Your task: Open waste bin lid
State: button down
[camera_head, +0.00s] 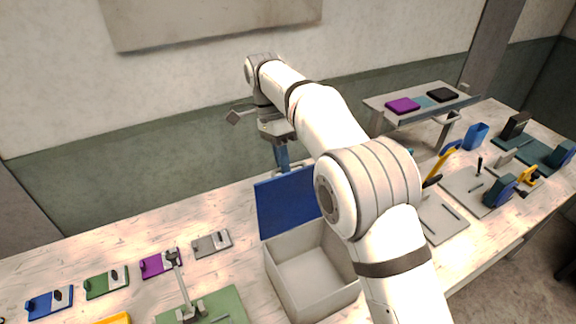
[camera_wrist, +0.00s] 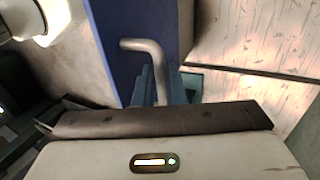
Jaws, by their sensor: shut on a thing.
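The waste bin (camera_head: 300,285) is an open-topped pale grey box in the middle of the table in the head view. Its blue lid (camera_head: 283,205) stands raised at the far side, and the inside shows empty. My arm hides the right part of lid and bin. My gripper (camera_head: 283,165) is at the lid's top edge, pointing down. In the wrist view the lid (camera_wrist: 112,40) is upright, with a grey bent handle bar (camera_wrist: 150,50). My gripper (camera_wrist: 165,85) is shut on this handle; the exact contact is partly hidden.
A raised shelf (camera_head: 420,103) is behind, near the wall.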

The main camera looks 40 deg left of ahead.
jog(key=shift+w+a+f+h, duration=0.3)
jog(key=shift+a+f, duration=0.15)
jog(key=shift+f, duration=0.1)
jog(key=c, duration=1.9)
grip_release()
jog(key=o, duration=0.3)
jog(key=shift+w+a, duration=0.1)
jog(key=shift+a, duration=0.05)
jog(key=shift+o, duration=0.6)
jog(key=shift+r, duration=0.15)
